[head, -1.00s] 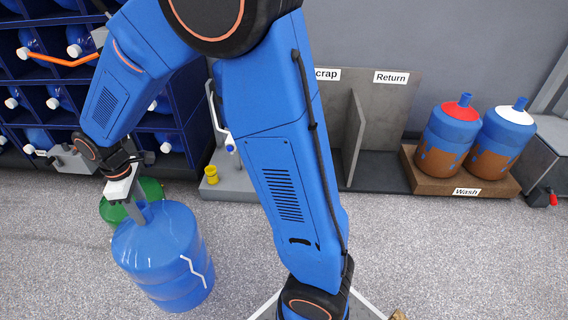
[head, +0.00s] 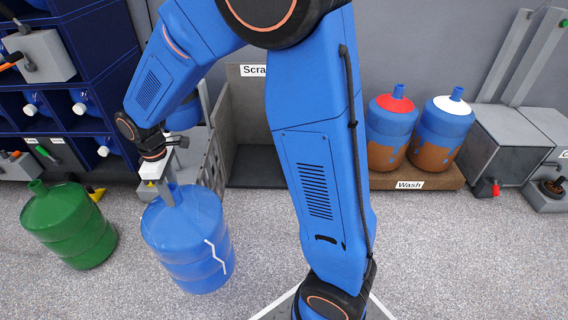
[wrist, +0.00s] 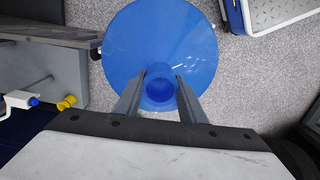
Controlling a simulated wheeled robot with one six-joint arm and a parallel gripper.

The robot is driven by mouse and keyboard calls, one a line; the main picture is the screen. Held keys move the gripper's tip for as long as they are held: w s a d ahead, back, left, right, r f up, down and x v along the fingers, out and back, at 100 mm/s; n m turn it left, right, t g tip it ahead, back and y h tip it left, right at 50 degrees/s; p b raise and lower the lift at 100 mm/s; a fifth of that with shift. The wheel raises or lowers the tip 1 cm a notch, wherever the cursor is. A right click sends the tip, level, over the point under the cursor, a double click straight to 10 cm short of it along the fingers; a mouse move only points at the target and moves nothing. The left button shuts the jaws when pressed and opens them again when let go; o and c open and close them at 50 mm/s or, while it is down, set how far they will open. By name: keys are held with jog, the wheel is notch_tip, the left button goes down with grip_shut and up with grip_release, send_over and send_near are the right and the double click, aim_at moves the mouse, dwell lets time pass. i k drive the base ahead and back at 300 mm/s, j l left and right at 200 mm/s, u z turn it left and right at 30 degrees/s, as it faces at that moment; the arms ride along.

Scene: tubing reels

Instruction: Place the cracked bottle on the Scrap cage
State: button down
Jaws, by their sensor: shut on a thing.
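The cracked bottle (head: 190,245) is a large blue bottle with a white zigzag crack line on its lower right side. It hangs upright from my gripper (head: 170,193), apparently above the speckled floor. In the wrist view, both fingers (wrist: 160,95) are shut around the neck of the bottle (wrist: 160,35), seen from above. The Scrap cage (head: 248,115) is a grey walled bay against the back wall, behind and to the right of the bottle. Its label reads "Scra", with the rest hidden by my arm, which also covers its right part.
A green bottle (head: 72,228) stands on the floor left of the held bottle. A dark blue rack (head: 85,60) of bottles is at the left. The brown Wash platform (head: 440,178) holds two dirty bottles at the right. Open floor lies in front.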

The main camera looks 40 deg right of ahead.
aim_at(260, 162)
jog(key=k+l+z, duration=0.1)
jog(key=l, duration=0.25)
jog(key=k+l+z, duration=0.15)
jog(key=l, duration=0.25)
jog(key=i+z, duration=0.2)
jog(key=i, duration=0.4)
jog(key=i+j+z, duration=0.15)
jog(key=i, duration=0.3)
jog(key=i+j+z, duration=0.15)
jog(key=i, duration=0.35)
jog(key=i+j+z, duration=0.1)
jog(key=i, duration=0.35)
jog(key=j, duration=0.1)
